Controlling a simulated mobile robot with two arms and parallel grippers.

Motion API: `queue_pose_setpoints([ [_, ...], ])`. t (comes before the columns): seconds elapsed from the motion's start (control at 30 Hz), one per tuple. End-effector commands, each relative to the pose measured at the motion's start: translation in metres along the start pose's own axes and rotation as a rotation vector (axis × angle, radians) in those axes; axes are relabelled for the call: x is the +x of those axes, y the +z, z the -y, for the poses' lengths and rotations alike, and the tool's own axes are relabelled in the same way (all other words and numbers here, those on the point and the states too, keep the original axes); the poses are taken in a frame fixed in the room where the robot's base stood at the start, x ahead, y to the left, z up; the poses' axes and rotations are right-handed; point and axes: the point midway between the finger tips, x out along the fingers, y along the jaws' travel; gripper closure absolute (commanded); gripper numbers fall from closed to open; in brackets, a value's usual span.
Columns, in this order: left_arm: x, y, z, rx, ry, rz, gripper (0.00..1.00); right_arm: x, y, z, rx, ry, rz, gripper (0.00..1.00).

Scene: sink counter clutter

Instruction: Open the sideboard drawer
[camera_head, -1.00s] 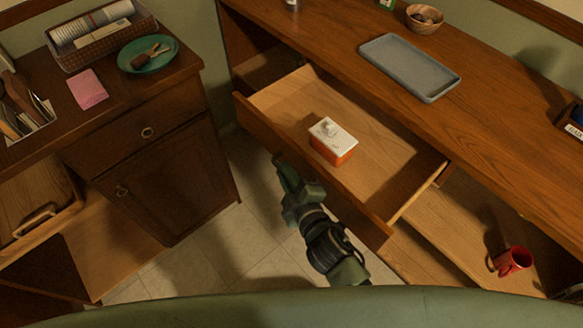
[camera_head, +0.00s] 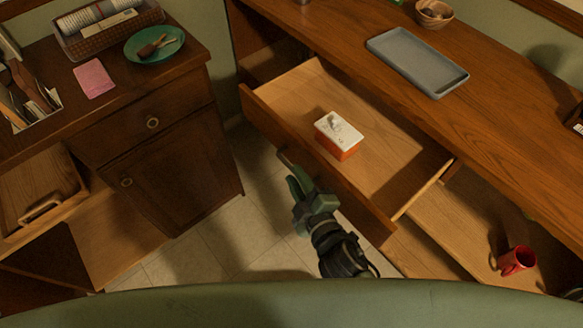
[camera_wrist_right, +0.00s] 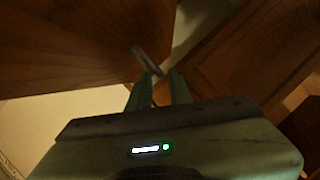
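The sideboard (camera_head: 462,112) is dark wood and runs along the right of the head view. Its upper drawer (camera_head: 302,88) is pulled well out, showing a pale wooden inside. An orange box with a white lid (camera_head: 340,137) sits in it. My right gripper (camera_head: 292,178) is just outside the drawer front, low by its outer face. In the right wrist view its two fingers (camera_wrist_right: 160,86) stand apart with a gap. A thin grey handle (camera_wrist_right: 148,62) shows just beyond the fingertips; whether they touch it I cannot tell. My left gripper is not in view.
A grey tray (camera_head: 418,62) and a wooden bowl (camera_head: 434,14) stand on the sideboard top. A red mug (camera_head: 517,260) lies in the lower open compartment. A dark cabinet (camera_head: 160,160) stands at left, with tiled floor (camera_head: 215,245) between.

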Motion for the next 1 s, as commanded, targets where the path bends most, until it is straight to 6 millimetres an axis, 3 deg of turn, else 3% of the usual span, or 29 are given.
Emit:
queue_pose_setpoints([
  [0.1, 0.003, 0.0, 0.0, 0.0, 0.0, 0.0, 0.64, -0.02, 0.001, 0.001, 0.0, -0.001, 0.002, 0.8],
  [0.3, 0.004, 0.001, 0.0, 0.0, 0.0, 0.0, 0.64, -0.035, 0.0, 0.0, -0.002, 0.0, 0.0, 0.8],
  [1.0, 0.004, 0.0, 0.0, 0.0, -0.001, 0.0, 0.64, -0.036, 0.0, 0.0, -0.001, 0.0, 0.0, 0.8],
])
